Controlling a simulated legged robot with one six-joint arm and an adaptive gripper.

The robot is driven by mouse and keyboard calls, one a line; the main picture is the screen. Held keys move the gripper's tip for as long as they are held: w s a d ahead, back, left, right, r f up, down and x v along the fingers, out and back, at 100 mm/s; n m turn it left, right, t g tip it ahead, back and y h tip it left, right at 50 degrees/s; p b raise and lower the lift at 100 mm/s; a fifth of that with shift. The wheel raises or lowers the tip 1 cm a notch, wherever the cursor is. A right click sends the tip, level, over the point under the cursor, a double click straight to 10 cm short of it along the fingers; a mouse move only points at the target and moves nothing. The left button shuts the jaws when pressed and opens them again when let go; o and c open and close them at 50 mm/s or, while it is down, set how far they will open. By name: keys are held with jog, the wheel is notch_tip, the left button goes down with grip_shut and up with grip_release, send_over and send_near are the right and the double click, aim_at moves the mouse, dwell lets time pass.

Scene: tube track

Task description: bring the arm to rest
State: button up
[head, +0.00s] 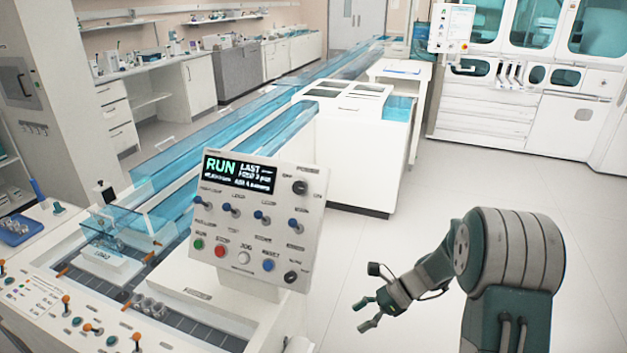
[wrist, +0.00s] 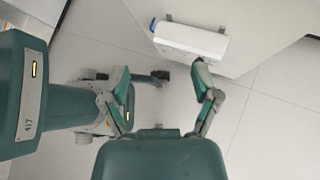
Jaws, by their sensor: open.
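My gripper (head: 365,315) is in the lower right of the head view, held out over the bare floor to the right of the control panel. Its fingers are spread apart with nothing between them. In the wrist view my gripper (wrist: 163,88) shows both fingers apart, with floor and the lower edge of a pale cabinet beyond them. My arm is bent, with its large green and grey joint at the right of the head view.
The control panel (head: 262,220) reads RUN and stands left of my gripper. The tube track (head: 185,150) with blue covers runs to the back. A white cabinet (head: 350,150) stands beyond. The tiled floor (head: 480,190) at right is clear. A white box (wrist: 190,40) shows in the wrist view.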

jog(key=s+d+r+n+t+h, duration=0.2)
jog(key=s+r+n+h, duration=0.3)
jog(key=s+r+n, duration=0.4)
jog(key=s+d+r+n+t+h, duration=0.2)
jog(key=s+r+n+t+h, duration=0.3)
jog(key=s+r+n, duration=0.4)
jog(key=s+r, duration=0.3)
jog(key=shift+s+d+r+n+t+h, duration=0.25)
jog(key=shift+r+n+t+h, duration=0.05)
jog(key=shift+h, duration=0.1)
